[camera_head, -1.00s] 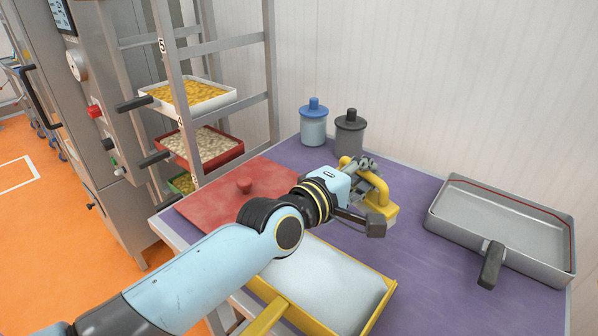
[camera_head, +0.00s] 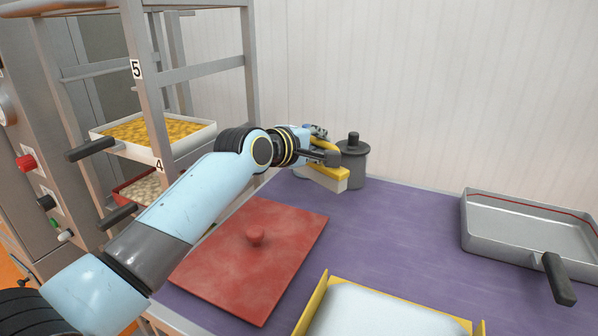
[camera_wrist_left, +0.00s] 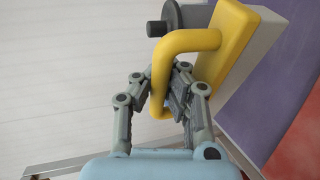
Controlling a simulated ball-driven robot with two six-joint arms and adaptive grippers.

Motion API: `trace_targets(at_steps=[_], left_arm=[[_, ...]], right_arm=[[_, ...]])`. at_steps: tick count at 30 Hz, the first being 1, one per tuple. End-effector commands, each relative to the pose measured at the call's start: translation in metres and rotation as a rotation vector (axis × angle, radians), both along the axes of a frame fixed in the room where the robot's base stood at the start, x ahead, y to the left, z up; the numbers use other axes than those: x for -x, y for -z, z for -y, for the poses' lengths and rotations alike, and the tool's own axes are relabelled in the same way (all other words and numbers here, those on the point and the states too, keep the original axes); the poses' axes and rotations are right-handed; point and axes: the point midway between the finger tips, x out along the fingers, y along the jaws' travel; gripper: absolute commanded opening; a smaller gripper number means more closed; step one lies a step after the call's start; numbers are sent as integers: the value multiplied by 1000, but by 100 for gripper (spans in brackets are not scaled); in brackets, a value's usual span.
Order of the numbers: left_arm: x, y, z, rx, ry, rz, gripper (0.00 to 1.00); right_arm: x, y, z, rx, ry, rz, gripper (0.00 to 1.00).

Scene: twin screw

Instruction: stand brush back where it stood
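The brush (camera_head: 329,172) has a yellow back and handle with a pale block of bristles below. It is in my left gripper (camera_head: 318,142), close to the table's back edge and just in front and left of the grey canister. In the left wrist view the fingers (camera_wrist_left: 178,92) are closed around the bar of the yellow handle (camera_wrist_left: 190,42), and the pale bristle block (camera_wrist_left: 262,48) shows beyond it. Whether the bristles touch the table cannot be told. My right gripper is out of view.
The grey lidded canister (camera_head: 352,165) stands beside the brush; the blue one is mostly hidden behind my gripper. A red board with a knob (camera_head: 262,270), a yellow-edged pan (camera_head: 385,318) and a metal tray (camera_head: 525,225) lie around. The purple table (camera_head: 390,225) is clear mid-right.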

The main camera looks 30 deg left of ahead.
Motion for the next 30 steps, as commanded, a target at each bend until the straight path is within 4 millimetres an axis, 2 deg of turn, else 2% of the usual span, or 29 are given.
trace_targets(at_steps=[1,3,7,10,15,17,29,30], left_arm=[[2,8,-12,-5,-1,-1,0],[4,15,-24,-3,-1,-1,0],[7,23,-37,0,0,1,0],[7,30,-39,2,0,1,0],[7,58,-39,2,-1,-1,0],[7,63,-39,2,-1,1,0],[7,68,-39,1,0,2,0],[7,68,-39,2,-1,1,4]], right_arm=[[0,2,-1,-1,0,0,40],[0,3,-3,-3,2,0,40],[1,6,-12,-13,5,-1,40],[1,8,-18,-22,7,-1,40],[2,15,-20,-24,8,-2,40],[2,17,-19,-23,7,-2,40],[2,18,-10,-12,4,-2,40],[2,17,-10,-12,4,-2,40]])
